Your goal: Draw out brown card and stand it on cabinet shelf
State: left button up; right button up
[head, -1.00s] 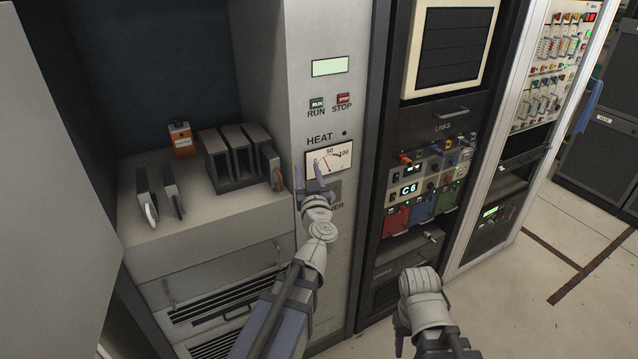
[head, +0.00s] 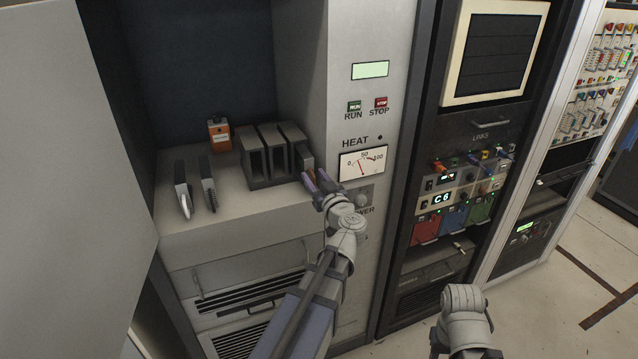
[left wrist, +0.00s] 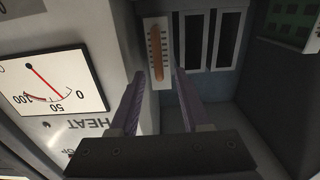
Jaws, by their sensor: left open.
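The brown card (head: 306,158) sits at the right end of the grey card rack (head: 256,182) on the cabinet shelf (head: 235,211). In the left wrist view the card (left wrist: 157,52) shows a pale front edge with a brown strip. My left gripper (head: 318,179) is open just in front of the card. In the left wrist view its purple fingers (left wrist: 153,88) point at the card, one to each side, and I cannot tell whether they touch it. My right arm's end shows at the lower right of the head view; its fingers are hidden.
Two dark cards (head: 183,189) (head: 208,184) stand on the shelf's left part. An orange box (head: 219,133) stands at the back. A panel with the heat meter (head: 363,163) borders the shelf on the right. The shelf front between the cards and rack is clear.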

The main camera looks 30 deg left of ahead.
aim_at(309, 169)
pick_arm(q)
jog(key=shift+x, duration=2.45)
jog(key=shift+c, duration=0.2)
grip_shut()
